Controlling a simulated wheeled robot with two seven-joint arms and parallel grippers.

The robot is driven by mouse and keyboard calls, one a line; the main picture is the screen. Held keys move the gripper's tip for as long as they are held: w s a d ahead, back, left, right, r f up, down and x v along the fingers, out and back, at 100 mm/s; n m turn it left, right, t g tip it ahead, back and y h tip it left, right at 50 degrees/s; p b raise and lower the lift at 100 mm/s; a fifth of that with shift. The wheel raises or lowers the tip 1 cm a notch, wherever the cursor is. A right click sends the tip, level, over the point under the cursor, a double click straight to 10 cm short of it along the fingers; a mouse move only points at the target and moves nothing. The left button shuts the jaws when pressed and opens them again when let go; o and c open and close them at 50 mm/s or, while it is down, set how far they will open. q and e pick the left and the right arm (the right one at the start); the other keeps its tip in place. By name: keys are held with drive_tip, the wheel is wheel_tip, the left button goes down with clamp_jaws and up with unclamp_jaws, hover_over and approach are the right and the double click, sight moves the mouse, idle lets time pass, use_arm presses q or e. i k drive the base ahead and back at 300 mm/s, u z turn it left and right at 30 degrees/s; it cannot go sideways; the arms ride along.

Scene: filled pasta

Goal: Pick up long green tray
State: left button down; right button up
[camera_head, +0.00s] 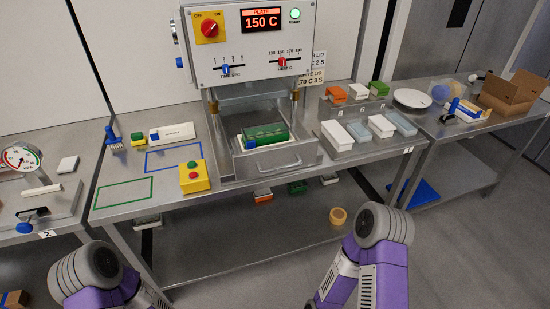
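A long green object (265,134) that looks like a tray lies in the open lower drawer of the heat press, on top of something white and blue. A smaller green-topped tray (379,89) sits at the back right of the bench, beside a white one. Another green item (297,187) shows below the bench front, partly hidden by the edge. I cannot tell for certain which of these is the long green tray. Purple and grey links of both my arms show at the bottom edge. Neither gripper shows, and nothing of mine touches the green objects.
The press (250,45) reads 150 C and stands at mid-bench. A yellow button box (194,176) stands left of its drawer. White and grey trays (336,136) fill the right side. Blue and green outlined areas (123,193) on the left are clear.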

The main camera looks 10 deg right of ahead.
sight(277, 132)
drive_tip(key=z, duration=1.35)
drive_tip(key=k, duration=0.85)
drive_tip(key=u, duration=1.45)
drive_tip(key=i, duration=0.5)
